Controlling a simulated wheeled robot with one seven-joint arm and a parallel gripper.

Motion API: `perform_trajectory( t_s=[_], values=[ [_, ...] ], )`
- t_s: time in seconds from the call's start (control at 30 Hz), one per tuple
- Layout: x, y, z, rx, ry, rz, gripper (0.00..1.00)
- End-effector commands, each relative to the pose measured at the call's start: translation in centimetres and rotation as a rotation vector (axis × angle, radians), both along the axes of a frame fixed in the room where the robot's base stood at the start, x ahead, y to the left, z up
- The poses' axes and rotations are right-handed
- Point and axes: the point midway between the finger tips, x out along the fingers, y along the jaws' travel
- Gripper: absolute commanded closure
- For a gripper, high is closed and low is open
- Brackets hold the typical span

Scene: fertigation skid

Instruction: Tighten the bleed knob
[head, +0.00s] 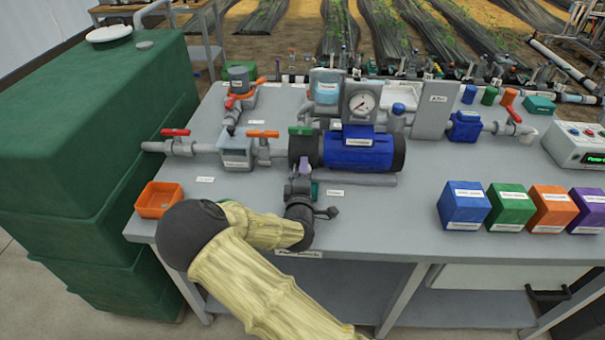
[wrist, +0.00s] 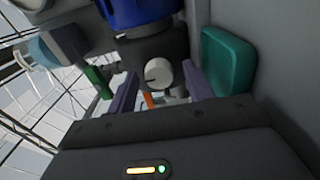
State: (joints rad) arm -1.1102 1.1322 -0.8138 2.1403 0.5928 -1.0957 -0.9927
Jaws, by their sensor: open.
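The bleed knob appears to be the pale round knob with a dark slot mark (wrist: 158,73) in the wrist view. It sits on a dark grey body below a blue part (wrist: 140,12). My gripper (wrist: 162,92) has its purple fingers apart, one on each side of the knob in the picture; I cannot tell whether either touches it. In the head view my gripper (head: 304,167) is at the near left end of the blue pump (head: 357,150). The knob is hidden there behind my arm and gripper.
An orange tray (head: 159,200) lies at the bench's left edge. A pressure gauge (head: 362,103) rises behind the pump.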

Motion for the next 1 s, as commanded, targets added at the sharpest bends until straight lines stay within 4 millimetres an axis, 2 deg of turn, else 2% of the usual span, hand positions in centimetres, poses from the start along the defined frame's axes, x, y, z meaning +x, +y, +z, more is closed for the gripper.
perform_trajectory(
  t_s=[0.17,0.27,0.93,1.0],
  values=[
    [-0.4,0.0,0.0,-0.001,0.000,0.000,0.48],
    [-1.4,0.1,0.0,-0.001,0.001,0.000,0.48],
    [-14.4,0.6,0.0,-0.002,0.002,0.004,0.48],
    [-15.3,0.6,0.4,-0.003,0.003,0.002,0.48]
  ],
)
